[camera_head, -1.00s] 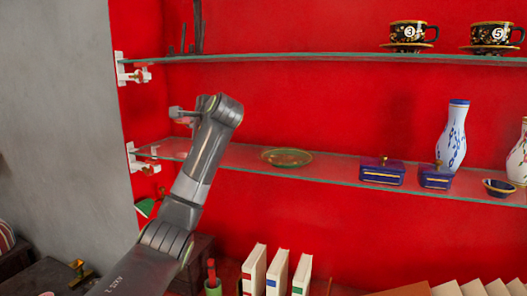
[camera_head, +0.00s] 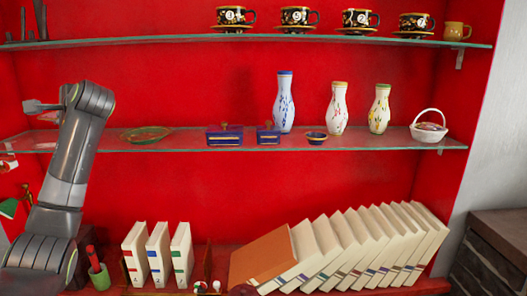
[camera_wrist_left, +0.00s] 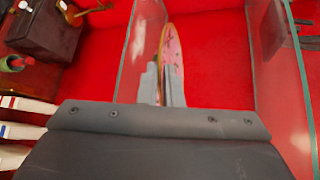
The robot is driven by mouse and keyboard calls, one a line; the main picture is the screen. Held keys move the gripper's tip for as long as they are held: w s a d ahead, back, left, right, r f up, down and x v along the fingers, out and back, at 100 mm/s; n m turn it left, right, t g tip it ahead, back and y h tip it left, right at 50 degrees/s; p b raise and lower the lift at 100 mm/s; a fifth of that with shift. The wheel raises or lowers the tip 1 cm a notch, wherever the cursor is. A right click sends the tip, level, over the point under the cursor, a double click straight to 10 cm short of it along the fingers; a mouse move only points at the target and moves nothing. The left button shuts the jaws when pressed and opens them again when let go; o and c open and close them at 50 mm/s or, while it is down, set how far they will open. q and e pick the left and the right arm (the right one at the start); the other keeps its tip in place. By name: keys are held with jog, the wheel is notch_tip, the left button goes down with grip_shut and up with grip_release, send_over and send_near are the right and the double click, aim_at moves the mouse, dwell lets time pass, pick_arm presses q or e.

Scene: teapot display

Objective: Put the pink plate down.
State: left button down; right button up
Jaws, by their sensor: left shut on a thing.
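In the left wrist view the pink plate (camera_wrist_left: 172,52) is seen nearly edge-on, with a gold rim and dark marks on its face. My left gripper (camera_wrist_left: 163,88) is shut on its near edge and holds it upright between the glass shelves. In the head view my left arm is at the far left, in front of the shelves. Its wrist hides most of the gripper, and I cannot make out the pink plate there. My right gripper is in neither view.
A greenish plate (camera_head: 147,134) lies on the lower glass shelf (camera_head: 400,144), with blue boxes (camera_head: 225,136), vases and a basket (camera_head: 429,126) to its right. Cups stand on the upper shelf (camera_head: 150,41). Books (camera_head: 157,254) stand below.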

pick_arm(q)
jog(key=s+a+r+n+g+y, duration=0.2)
jog(key=s+a+r+n+g, duration=0.15)
jog(key=s+a+r, duration=0.65)
jog(key=s+d+f+m+t+h, duration=0.4)
jog(key=d+f+m+t+h, duration=0.15)
jog(key=d+f, duration=0.5)
jog(key=s+d+f+m+t+h, duration=0.4)
jog(key=d+f+m+t, duration=0.15)
jog(key=d+f, duration=0.55)
jog(key=w+d+f+m+h, duration=0.1)
jog(key=d+f+m+h, duration=0.3)
jog(key=d, duration=0.7)
jog(key=w+d+f+m+h, duration=0.1)
jog(key=d+f+h, duration=0.1)
jog(key=d+f, duration=0.7)
notch_tip(320, 180, down, 8)
jog(key=d+b, duration=0.2)
jog(key=b, duration=0.8)
jog(key=shift+w+r, duration=0.15)
jog(key=shift+r, duration=0.05)
